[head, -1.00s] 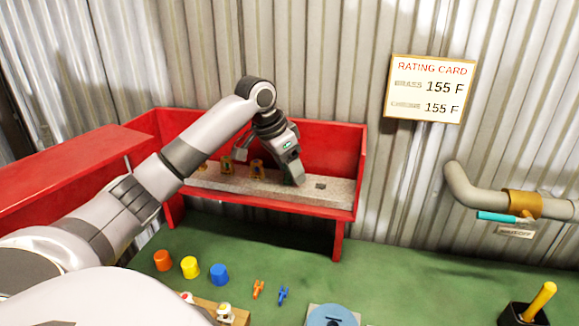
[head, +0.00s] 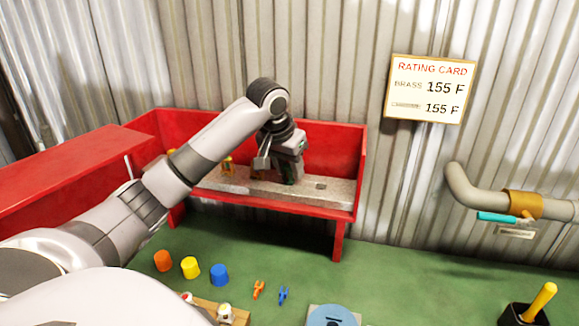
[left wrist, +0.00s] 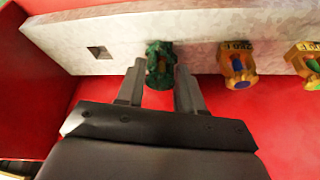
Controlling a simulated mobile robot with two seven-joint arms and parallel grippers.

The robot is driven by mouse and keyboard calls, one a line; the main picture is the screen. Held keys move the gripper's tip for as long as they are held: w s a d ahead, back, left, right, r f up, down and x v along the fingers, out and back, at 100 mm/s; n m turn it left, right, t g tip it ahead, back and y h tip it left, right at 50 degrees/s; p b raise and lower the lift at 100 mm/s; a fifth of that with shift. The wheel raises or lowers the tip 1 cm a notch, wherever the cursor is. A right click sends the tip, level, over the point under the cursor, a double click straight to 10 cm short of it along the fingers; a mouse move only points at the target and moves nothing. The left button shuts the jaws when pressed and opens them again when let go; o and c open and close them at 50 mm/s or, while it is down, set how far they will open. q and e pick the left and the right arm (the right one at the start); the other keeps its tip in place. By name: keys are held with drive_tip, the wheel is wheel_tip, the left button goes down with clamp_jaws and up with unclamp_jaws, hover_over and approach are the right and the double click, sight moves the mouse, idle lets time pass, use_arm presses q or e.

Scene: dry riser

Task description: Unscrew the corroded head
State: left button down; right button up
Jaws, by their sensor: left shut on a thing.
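The corroded head (left wrist: 160,62) is green and sits at the edge of a pale stone-like bar in the left wrist view. My left gripper (left wrist: 160,84) is shut on it, one finger on each side. In the head view my left gripper (head: 277,168) reaches down into the red cabinet, and its fingers mostly hide the green head. My right gripper is not in view.
The bar (head: 325,196) has an empty square hole (left wrist: 99,52). The red cabinet's (head: 345,150) walls stand close around my gripper. Orange, yellow and blue caps (head: 219,274) and small clips (head: 259,290) lie on the green bench. A grey pipe (head: 458,185) is at the right.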

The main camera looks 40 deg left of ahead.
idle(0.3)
use_arm(q)
drive_tip(key=n+y, duration=0.1)
drive_tip(key=n, duration=0.1)
drive_tip(key=n+g, duration=0.1)
drive_tip(key=n, duration=0.2)
drive_tip(key=shift+n+y, duration=0.3)
drive_tip(key=shift+y, duration=0.1)
drive_tip(key=shift+s, duration=0.1)
drive_tip(key=shift+n+g+y, duration=0.3)
drive_tip(key=shift+n, duration=0.6)
drive_tip(key=n, duration=0.2)
drive_tip(key=shift+a+n+g+y, duration=0.15)
drive_tip(key=shift+n+g+y, duration=0.25)
drive_tip(key=c, duration=1.6)
unclamp_jaws()
drive_tip(key=shift+s, duration=0.1)
clamp_jaws()
